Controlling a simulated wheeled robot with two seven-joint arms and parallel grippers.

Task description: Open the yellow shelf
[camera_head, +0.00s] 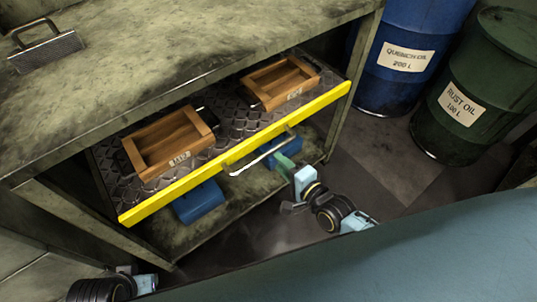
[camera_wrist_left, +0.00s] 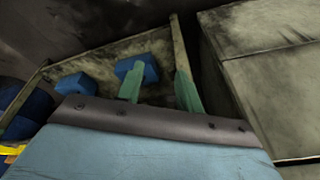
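The yellow shelf (camera_head: 190,182) has a long yellow front edge, a tread-plate bed and a pale bar handle (camera_head: 262,155) near its middle. It sits under the worn workbench top. Part of its bed shows past the top's edge; I cannot tell how far it is pulled out. My right gripper (camera_head: 286,165) has its green fingers at the right end of the handle; their gap and any contact are unclear. My left arm shows at the bottom left of the head view. In the left wrist view my left gripper (camera_wrist_left: 160,90) has its fingers apart, with nothing held.
Two wooden boxes (camera_head: 170,140) (camera_head: 280,80) stand on the shelf. Blue bins (camera_head: 199,203) sit on the lower level. A blue drum (camera_head: 408,50) and a green drum (camera_head: 476,90) stand at right. A handled metal block (camera_head: 46,50) rests on the bench. Floor before the drums is clear.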

